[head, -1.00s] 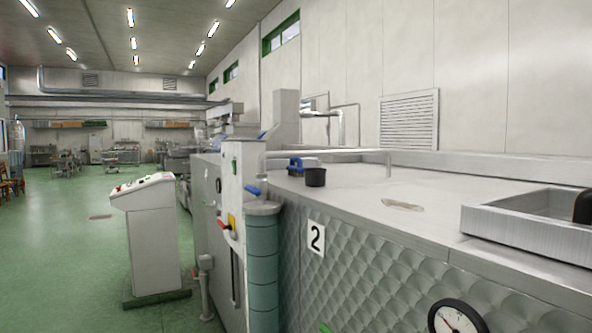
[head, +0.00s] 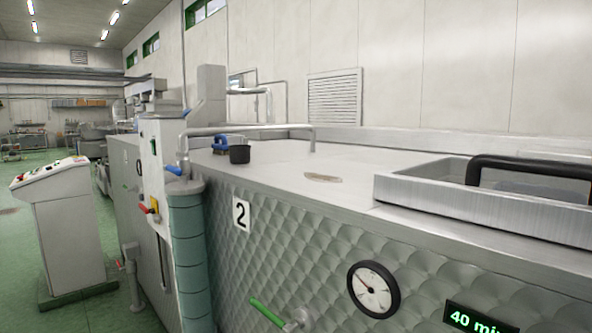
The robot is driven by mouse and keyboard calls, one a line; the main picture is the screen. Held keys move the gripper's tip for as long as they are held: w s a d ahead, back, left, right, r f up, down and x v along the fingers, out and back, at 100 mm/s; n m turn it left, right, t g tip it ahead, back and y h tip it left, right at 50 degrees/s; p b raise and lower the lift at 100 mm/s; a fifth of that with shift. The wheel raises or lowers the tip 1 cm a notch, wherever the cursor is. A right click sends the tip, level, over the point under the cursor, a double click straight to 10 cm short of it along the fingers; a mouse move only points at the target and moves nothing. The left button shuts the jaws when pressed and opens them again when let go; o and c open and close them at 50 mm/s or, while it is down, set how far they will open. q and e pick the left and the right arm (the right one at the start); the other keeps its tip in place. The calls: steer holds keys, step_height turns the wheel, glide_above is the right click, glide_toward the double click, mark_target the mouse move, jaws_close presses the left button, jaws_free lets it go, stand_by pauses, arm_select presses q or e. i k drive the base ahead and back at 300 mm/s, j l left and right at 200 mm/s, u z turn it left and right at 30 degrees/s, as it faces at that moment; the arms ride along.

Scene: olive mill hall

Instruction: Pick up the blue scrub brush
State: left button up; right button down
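A small blue object (head: 221,143), which looks like the blue scrub brush, lies on the steel top of the machine marked 2 (head: 290,170). It is in the left half of the head view, towards the far end of the top. A dark cup (head: 240,154) stands just in front of it and to its right, and may hide part of it. The blue object is small in the picture, so its bristles cannot be made out. Neither of my grippers shows in the view.
A steel hatch frame (head: 440,202) with a black handle (head: 520,168) stands on the machine top at the right. A green valve lever (head: 266,312) juts from the front. A control console (head: 70,235) stands left on open green floor.

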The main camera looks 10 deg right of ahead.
mark_target(221, 149)
steer(key=k, duration=0.95)
steer(key=k+z, duration=0.1)
steer(key=z, duration=0.35)
steer(key=k+z, duration=0.1)
steer(key=z, duration=0.35)
steer(key=k+l+z, duration=0.1)
steer(key=z, duration=0.35)
steer(key=i+j+z, duration=0.15)
steer(key=j, duration=0.2)
steer(key=i+j+z, duration=0.15)
steer(key=j, duration=0.15)
steer(key=j+z, duration=0.2)
steer(key=j, duration=0.15)
steer(key=i+j+z, duration=0.15)
steer(key=j, duration=0.25)
steer(key=i+j, duration=0.1)
steer(key=j, duration=0.45)
steer(key=i+j, duration=0.1)
steer(key=j, duration=0.45)
steer(key=i+j, duration=0.1)
steer(key=j, duration=0.95)
steer(key=i, duration=0.05)
